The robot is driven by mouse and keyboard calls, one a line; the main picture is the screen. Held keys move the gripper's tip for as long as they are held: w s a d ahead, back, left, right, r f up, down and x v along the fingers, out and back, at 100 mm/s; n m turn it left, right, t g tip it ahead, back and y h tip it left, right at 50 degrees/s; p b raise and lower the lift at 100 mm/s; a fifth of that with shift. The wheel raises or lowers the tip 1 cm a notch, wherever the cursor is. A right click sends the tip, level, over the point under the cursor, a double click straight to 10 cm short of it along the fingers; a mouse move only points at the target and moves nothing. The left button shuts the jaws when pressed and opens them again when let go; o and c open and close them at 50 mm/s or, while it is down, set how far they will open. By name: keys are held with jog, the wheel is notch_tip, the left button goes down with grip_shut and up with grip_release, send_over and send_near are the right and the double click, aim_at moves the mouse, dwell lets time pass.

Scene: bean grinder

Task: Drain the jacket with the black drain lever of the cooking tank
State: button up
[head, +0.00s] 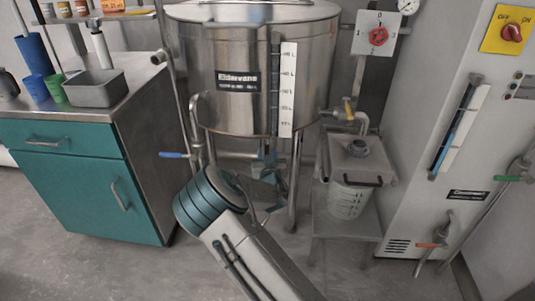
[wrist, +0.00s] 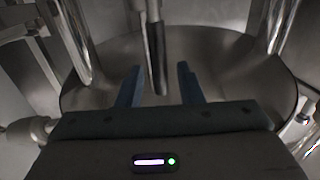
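The steel cooking tank (head: 255,70) stands on legs in the middle of the head view, and its round underside (wrist: 225,55) fills much of the wrist view. My gripper (head: 268,155) is below the tank, seen from behind with the arm partly covering it. In the wrist view its two blue fingers are apart (wrist: 160,75). A dark bar with a rounded end (wrist: 155,55), possibly the black drain lever, hangs in line with the gap between them. Whether the fingers touch it or stand short of it I cannot tell. The black lever is not clearly visible in the head view.
A blue-handled valve (head: 175,155) is left of the tank and a yellow-handled valve (head: 348,108) right of it. Tank legs (head: 296,180) stand close to my gripper. A lidded clear container (head: 348,195) sits on a stand at right. A teal cabinet (head: 90,180) is at left.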

jog(key=shift+w+a, duration=0.15)
jog(key=shift+w, duration=0.75)
grip_shut()
jog(key=shift+a, duration=0.15)
